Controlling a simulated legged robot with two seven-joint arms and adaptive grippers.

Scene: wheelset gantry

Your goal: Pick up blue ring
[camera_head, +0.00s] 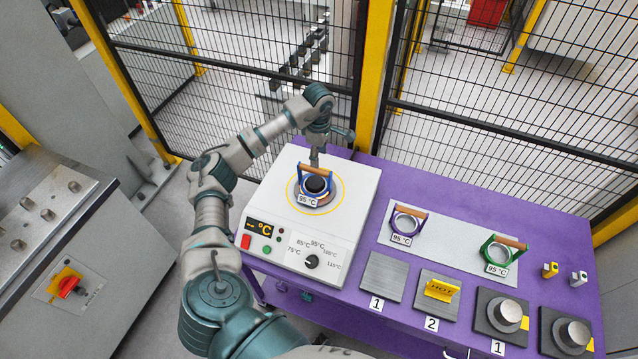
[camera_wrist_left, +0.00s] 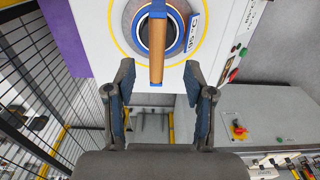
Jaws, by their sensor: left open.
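The blue ring (camera_head: 301,186) sits on the white heater (camera_head: 274,213), inside a yellow circle. It has a blue frame, a wooden handle across the top and a "95 °C" label. In the left wrist view the blue ring (camera_wrist_left: 178,46) is at the top, with its wooden handle (camera_wrist_left: 157,52) pointing down between the fingers. My left gripper (camera_wrist_left: 158,78) is open and empty, with its fingers either side of the handle's near end. In the head view my left gripper (camera_head: 315,160) is just above and behind the ring. My right gripper is not in view.
A purple table (camera_head: 470,210) carries a grey plate with a purple ring (camera_head: 409,222) and a green ring (camera_head: 502,255). Several numbered metal plates and a yellow "HOT" sign (camera_head: 441,290) are at the front. A mesh fence (camera_head: 500,140) stands close behind.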

